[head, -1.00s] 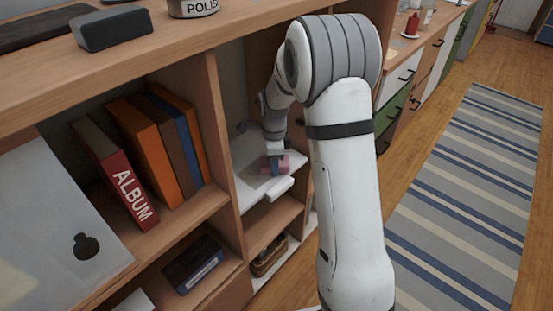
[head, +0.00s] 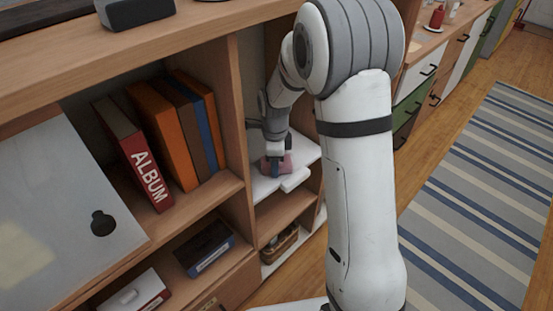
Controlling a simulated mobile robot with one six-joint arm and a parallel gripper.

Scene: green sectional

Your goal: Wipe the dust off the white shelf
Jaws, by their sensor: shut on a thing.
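The white shelf (head: 306,150) is a white board inside a narrow compartment of the wooden unit, right of the books. My gripper (head: 275,168) reaches into that compartment and points down at the board. A small white piece (head: 294,181) sticks out at the board's front edge. Dust is too small to make out, and my arm hides the board's right part.
Left of the compartment stand a red album (head: 145,170) and several upright books. A wooden divider (head: 236,120) separates them from my gripper. A basket (head: 280,243) sits below the board. A dark grey box (head: 135,12) is on the unit's top. The striped rug (head: 480,190) is clear.

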